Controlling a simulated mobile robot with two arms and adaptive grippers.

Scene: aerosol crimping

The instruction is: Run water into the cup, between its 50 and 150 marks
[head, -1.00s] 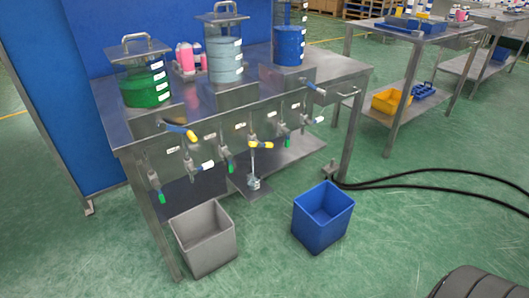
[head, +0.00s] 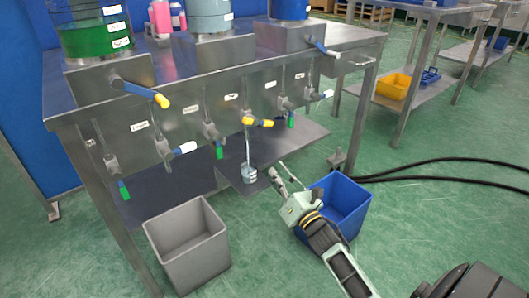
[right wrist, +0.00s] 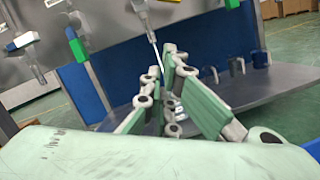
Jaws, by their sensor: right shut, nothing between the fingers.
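A small clear cup (head: 249,173) stands on a low plate under the bench front, below a tap with a yellow handle (head: 262,123). That handle points sideways to the right. A thin pale line runs from this tap down to the cup; I cannot tell whether it is water or a tube. The cup's marks and level are too small to read. My right gripper (head: 279,175) is shut and empty, to the right of the cup and apart from it. Its fingers (right wrist: 165,95) also show in the right wrist view, partly covering the cup area. My left gripper is out of view.
Other taps with green (head: 219,153) and white (head: 184,148) handles line the bench front. A grey bin (head: 190,262) stands on the floor at left. A blue bin (head: 352,222) stands behind my right arm. Black hoses (head: 430,162) lie at right.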

